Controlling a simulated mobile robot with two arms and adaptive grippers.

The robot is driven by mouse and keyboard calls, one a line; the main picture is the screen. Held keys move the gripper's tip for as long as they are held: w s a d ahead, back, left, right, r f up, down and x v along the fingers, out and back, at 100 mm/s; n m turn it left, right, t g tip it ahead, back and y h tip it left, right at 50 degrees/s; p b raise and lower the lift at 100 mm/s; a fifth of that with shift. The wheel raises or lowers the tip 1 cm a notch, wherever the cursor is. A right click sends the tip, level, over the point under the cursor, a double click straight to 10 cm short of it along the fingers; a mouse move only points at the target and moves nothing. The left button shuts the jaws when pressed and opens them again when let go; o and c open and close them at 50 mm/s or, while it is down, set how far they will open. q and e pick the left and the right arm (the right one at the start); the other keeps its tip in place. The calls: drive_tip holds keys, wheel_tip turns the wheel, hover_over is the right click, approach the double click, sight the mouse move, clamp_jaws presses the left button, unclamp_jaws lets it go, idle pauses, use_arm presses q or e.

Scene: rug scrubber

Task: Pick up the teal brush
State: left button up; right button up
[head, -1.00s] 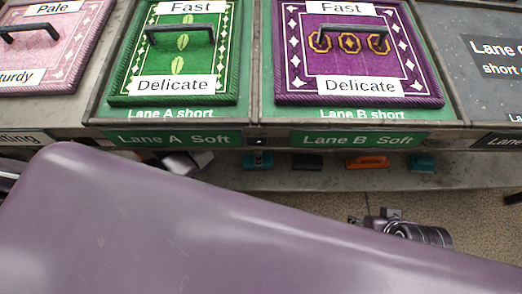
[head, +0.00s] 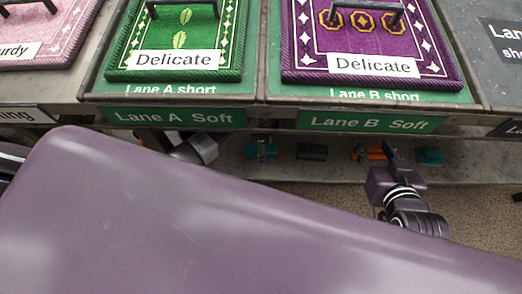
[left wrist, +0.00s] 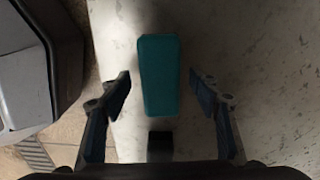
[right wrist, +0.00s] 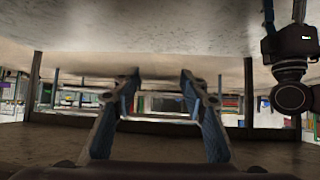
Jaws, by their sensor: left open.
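A teal brush (head: 261,150) lies on the low shelf under the lanes, and a second teal item (head: 429,156) lies further right on that shelf. In the left wrist view a teal block (left wrist: 160,65) sits between the spread fingers of my left gripper (left wrist: 160,82), with gaps on both sides. My left arm reaches under the counter from the left in the head view, close to the left teal brush. My right gripper (head: 374,155) is by the orange brush (head: 372,153), partly covering it. Its fingers stand apart and empty in the right wrist view (right wrist: 158,85).
A black brush (head: 311,152) lies between the left teal brush and the orange one. The counter edge with its green signs (head: 372,121) overhangs the shelf (head: 340,172). Purple (head: 440,72) and green (head: 115,65) rugs lie on top. A dark block (left wrist: 160,145) is near the teal block.

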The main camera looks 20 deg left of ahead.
use_arm(q)
drive_tip(key=shift+f+b, duration=0.3)
drive_tip(key=shift+f, duration=0.6)
drive_tip(key=c, duration=1.4)
drive_tip(key=shift+o, duration=0.2)
use_arm(e)
drive_tip(key=w+r, duration=0.1)
drive_tip(key=w+a+r+t, duration=0.1)
drive_tip(key=w+r+t, duration=0.1)
drive_tip(key=r, duration=0.1)
drive_tip(key=shift+a+r+y, duration=0.1)
drive_tip(key=shift+a+y, duration=0.05)
drive_tip(key=shift+y, duration=0.15)
